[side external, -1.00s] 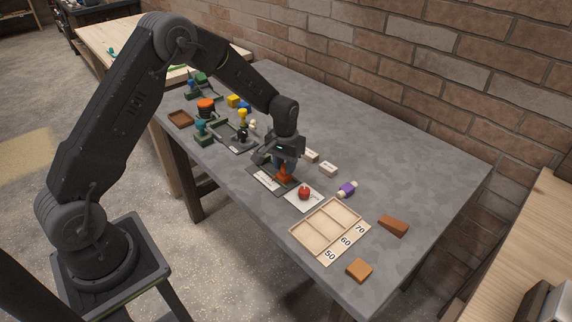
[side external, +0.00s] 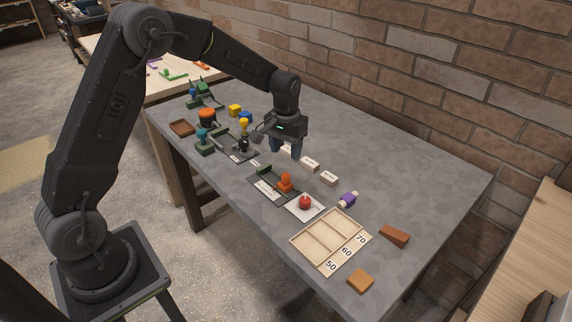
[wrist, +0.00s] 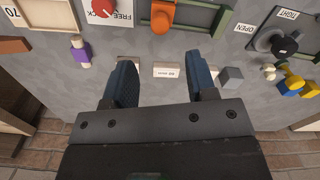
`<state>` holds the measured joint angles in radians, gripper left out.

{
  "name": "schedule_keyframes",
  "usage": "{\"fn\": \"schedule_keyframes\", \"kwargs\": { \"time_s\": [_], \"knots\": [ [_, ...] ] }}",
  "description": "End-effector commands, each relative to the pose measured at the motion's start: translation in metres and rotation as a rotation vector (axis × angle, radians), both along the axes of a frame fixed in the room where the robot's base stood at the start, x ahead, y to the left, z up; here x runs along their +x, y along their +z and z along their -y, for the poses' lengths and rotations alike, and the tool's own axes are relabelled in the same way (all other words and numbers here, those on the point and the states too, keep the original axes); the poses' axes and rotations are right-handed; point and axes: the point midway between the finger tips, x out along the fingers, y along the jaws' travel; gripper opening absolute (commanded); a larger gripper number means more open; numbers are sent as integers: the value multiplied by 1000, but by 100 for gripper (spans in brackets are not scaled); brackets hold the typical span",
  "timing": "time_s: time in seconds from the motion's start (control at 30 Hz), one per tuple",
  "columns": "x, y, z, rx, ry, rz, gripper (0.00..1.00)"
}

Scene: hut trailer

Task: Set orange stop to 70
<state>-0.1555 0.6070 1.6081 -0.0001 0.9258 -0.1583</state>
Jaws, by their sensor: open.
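The orange stop (side external: 286,182) stands on a green-edged slide fixture (side external: 258,186), toward its right end in the side view. In the wrist view the orange stop (wrist: 163,16) sits on the green rail (wrist: 200,18) at the top. Any scale on the fixture is too small to read. My gripper (side external: 284,152) is raised above the table, behind the stop on the wall side, apart from it. Its two blue fingers (wrist: 162,78) are open, with a small white labelled block (wrist: 168,71) seen between them on the table below.
More white labelled blocks (side external: 328,177) lie near the gripper. A red knob (side external: 305,202) on a white plate stands beside the stop. A wooden tray (side external: 296,241) marked 50, 60, 70 and a purple-and-cream piece (side external: 348,199) lie right. The table by the wall is clear.

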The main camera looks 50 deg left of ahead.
Motion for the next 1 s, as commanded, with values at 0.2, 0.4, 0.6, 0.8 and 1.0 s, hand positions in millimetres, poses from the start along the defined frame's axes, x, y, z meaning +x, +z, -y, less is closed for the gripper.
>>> {"fn": "schedule_keyframes", "kwargs": {
  "time_s": [0.2, 0.4, 0.6, 0.8, 1.0],
  "knots": [
    [1, 37, 0, 1, 0, 3, 52],
    [0, 49, 0, 0, 0, -1, 52],
    [0, 50, 0, 0, 0, -1, 52],
    [-4, 58, 3, 2, -7, 13, 52],
    [-43, 109, 20, 15, -58, 97, 52]
  ]
}}
